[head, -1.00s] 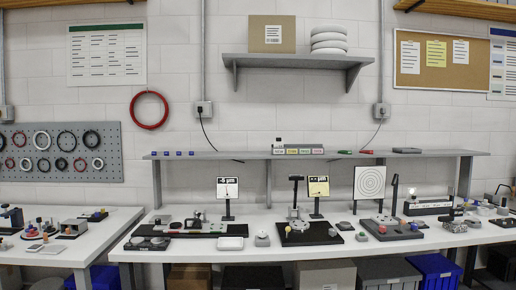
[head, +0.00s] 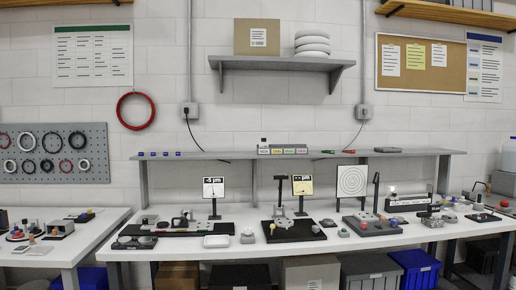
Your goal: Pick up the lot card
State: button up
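I cannot make out for certain which thing is the lot card. A small pale flat piece (head: 40,250) lies on the left table, too small to identify. A white shallow tray-like piece (head: 217,241) lies near the front edge of the long bench (head: 190,254). My gripper is not in view.
Black base plates with fixtures (head: 293,231) and a stand with a round target (head: 352,181) crowd the bench. A low grey shelf (head: 230,156) runs behind. Blue bins (head: 415,268) and boxes sit beneath.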

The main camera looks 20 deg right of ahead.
aim_at(263, 144)
jog(key=z, duration=0.05)
jog(key=i, duration=1)
jog(key=u, duration=0.05)
